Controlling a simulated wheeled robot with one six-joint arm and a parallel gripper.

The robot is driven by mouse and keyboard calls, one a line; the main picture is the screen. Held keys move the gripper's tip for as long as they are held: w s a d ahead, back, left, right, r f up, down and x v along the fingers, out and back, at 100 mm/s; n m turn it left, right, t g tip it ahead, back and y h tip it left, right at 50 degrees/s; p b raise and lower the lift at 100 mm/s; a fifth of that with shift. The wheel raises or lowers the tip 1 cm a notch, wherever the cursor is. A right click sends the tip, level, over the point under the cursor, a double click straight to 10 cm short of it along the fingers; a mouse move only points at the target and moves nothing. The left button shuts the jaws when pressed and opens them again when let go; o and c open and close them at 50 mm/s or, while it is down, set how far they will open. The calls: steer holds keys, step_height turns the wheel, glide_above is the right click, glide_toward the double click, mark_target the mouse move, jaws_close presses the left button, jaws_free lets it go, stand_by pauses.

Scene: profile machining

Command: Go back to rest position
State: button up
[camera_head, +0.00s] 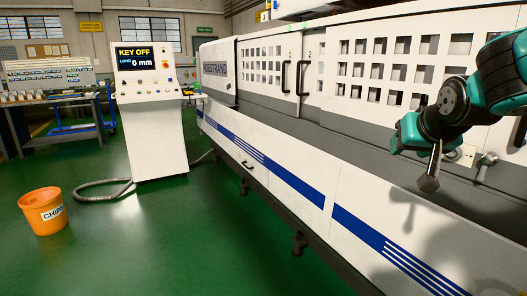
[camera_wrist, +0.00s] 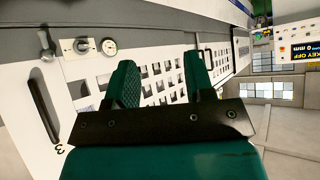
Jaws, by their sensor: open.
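My gripper (camera_wrist: 160,72) shows in the wrist view with its two teal fingers apart and nothing between them. In the head view my gripper (camera_head: 402,140) is at the right, held up in front of the long white machine (camera_head: 270,170) and pointing left. Its fingertips are small and hard to make out there. No contact with the machine can be seen.
A control console (camera_head: 155,120) reading "KEY OFF" and "0 mm" stands left of the machine. An orange chips bucket (camera_head: 44,212) is on the floor. A lever (camera_head: 487,163) sits near my arm. A workbench (camera_head: 55,98) is at the back left.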

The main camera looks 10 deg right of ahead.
steer(key=s+a+f+n+g+y+p, duration=0.1)
steer(key=s+a+f+n+g+y, duration=0.1)
steer(key=s+a, duration=0.4)
steer(key=s+a+f+n+g+y, duration=0.2)
steer(key=s+a+n+y, duration=0.1)
steer(key=a, duration=0.5)
steer(key=s+a+f+n+g, duration=0.1)
steer(key=s+a+n+g, duration=0.1)
steer(key=s, duration=0.5)
steer(key=s+a+n+g+y+p, duration=0.1)
steer(key=s+a+n+g, duration=0.2)
steer(key=s+a, duration=0.3)
steer(key=shift+s+f+n+g+p, duration=0.3)
steer(key=shift+s+f+g, duration=0.1)
steer(key=shift+s, duration=0.8)
steer(key=shift+c, duration=0.6)
